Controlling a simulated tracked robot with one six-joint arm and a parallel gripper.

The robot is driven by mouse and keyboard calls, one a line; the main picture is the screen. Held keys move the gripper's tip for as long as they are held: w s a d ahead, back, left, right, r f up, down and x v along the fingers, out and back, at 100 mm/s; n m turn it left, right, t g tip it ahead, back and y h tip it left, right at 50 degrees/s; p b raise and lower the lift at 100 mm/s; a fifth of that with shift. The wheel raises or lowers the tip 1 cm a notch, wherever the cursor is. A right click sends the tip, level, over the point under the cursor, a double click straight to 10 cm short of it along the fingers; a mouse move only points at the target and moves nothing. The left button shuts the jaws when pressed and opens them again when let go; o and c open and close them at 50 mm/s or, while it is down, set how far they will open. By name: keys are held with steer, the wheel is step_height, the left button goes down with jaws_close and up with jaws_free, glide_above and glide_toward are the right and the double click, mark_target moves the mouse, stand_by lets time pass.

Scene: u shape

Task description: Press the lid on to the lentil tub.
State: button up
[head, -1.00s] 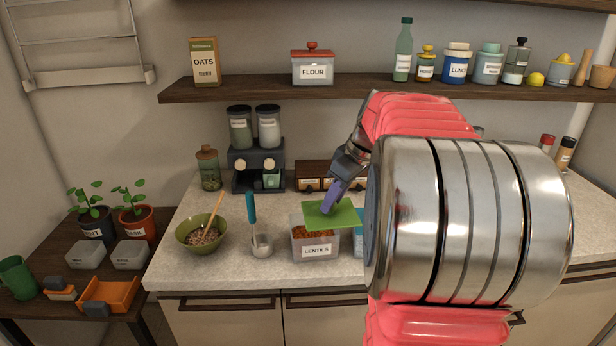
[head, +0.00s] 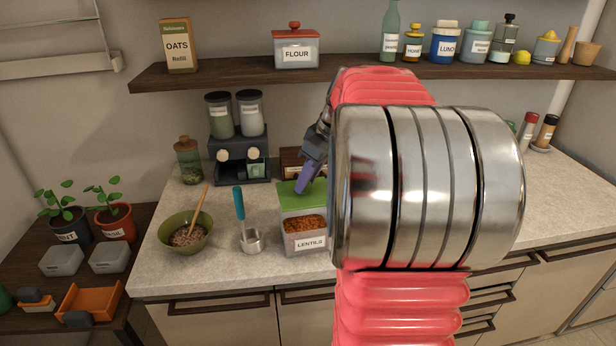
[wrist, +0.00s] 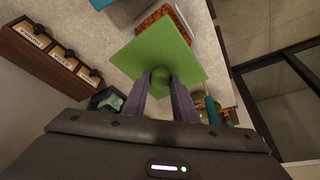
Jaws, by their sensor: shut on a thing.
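The lentil tub (head: 303,243) is a clear box labelled LENTILS with orange-brown lentils inside, on the counter in the middle of the head view. The green square lid (head: 293,199) shows above and behind the tub's opening. My gripper (head: 302,188) is shut on the lid's knob, seen in the wrist view (wrist: 161,80). In the wrist view the lid (wrist: 158,48) looks tilted and offset from the tub (wrist: 168,22), with lentils showing past its edge. My arm hides the lid's right side in the head view. I cannot tell whether lid and rim touch.
A measuring cup (head: 251,241) with a teal handle stands just left of the tub. A green bowl (head: 186,233) with a wooden spoon is farther left. A dispenser (head: 240,160) stands behind. The shelf (head: 230,76) runs above.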

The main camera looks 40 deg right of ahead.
mark_target(310, 194)
steer(key=shift+s+f, duration=0.1)
steer(key=shift+f, duration=2.95)
stand_by(0.4)
steer(key=o, duration=1.6)
steer(key=shift+r, duration=3.45)
steer(key=shift+c, duration=0.6)
jaws_close()
